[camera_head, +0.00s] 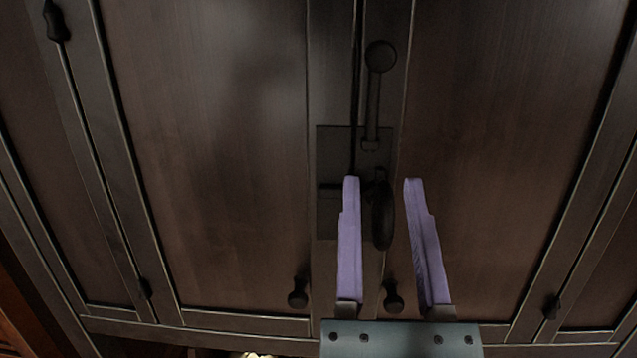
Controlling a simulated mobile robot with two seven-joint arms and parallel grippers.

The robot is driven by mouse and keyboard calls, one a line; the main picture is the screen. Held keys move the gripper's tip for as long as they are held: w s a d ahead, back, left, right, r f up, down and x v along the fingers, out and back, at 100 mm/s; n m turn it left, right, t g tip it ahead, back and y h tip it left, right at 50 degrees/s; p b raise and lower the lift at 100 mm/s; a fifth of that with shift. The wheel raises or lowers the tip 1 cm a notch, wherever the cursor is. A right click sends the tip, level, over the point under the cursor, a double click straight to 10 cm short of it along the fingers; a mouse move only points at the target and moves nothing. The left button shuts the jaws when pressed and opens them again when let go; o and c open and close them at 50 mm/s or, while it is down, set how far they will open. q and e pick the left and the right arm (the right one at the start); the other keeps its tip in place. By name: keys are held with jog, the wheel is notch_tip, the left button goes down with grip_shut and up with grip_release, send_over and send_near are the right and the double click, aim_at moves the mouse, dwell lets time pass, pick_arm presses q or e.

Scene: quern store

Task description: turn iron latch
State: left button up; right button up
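The iron latch (383,213) is a dark oval handle on a dark square plate (330,160), set across the seam between two dark wooden cabinet doors. A dark rod with a round knob (380,56) rises above the plate. My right gripper (382,182) is open, with two purple fingers pointing up the picture. In the picture the latch handle lies between the two fingers, nearer the left one. I cannot tell whether a finger touches it. My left gripper is not in view.
Two small round knobs (298,293) (393,297) sit low on the doors, either side of the seam. Dark hinges (56,22) are at the outer edges. The door panels (230,150) beside the latch are flat and clear. A small pale thing (258,354) shows at the bottom edge.

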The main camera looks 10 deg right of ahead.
grip_shut()
dwell(0.3)
